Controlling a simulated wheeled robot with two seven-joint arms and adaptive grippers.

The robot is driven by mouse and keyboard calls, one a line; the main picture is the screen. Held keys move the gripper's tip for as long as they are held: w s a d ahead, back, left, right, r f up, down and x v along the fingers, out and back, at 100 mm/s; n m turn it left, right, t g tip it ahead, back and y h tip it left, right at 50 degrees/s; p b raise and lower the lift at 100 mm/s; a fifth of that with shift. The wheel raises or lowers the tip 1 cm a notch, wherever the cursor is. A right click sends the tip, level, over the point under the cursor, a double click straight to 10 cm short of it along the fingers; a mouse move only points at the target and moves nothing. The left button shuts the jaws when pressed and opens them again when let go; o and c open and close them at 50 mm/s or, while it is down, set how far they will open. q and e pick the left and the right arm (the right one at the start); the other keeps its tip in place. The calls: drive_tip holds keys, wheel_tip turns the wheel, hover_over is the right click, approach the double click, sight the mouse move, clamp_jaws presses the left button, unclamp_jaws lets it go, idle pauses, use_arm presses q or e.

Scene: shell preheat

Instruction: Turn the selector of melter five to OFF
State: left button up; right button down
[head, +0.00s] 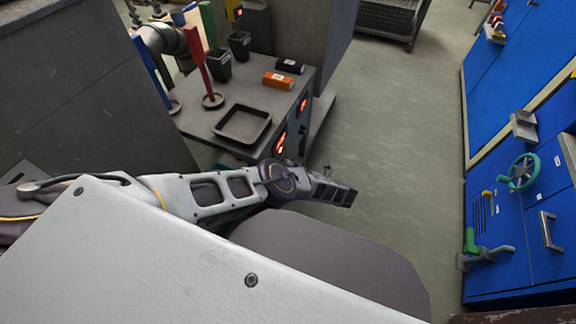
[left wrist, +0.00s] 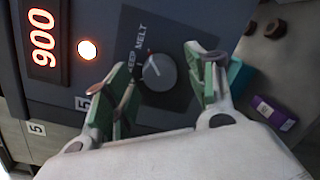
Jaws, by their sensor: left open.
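In the left wrist view the round grey selector (left wrist: 158,73) sits on the dark panel of the melter. The words MELT and KEEP show beside it; I see no OFF mark, and I cannot tell exactly where its pointer stands. A label with a 5 (left wrist: 82,103) is on the panel. My left gripper (left wrist: 163,80) is open, its green-padded fingers on either side of the selector in the picture; I cannot tell if they touch it. In the head view my left arm reaches past the bench front, where its fingers are hard to make out. My right gripper is not in view.
A lit 900 display (left wrist: 42,43) and a round lamp (left wrist: 88,49) are on the panel. A purple box (left wrist: 273,112) lies at the right. The bench holds a black tray (head: 242,123) and an orange block (head: 278,81). Blue cabinets (head: 500,215) stand right, across open floor.

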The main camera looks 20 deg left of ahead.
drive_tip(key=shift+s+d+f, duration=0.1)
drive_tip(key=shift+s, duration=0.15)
use_arm(q)
drive_tip(key=c, duration=1)
drive_tip(key=shift+n, duration=0.5)
drive_tip(key=shift+n+y+b, duration=0.4)
drive_tip(key=shift+n+b, duration=0.25)
drive_tip(key=shift+n, duration=2.55)
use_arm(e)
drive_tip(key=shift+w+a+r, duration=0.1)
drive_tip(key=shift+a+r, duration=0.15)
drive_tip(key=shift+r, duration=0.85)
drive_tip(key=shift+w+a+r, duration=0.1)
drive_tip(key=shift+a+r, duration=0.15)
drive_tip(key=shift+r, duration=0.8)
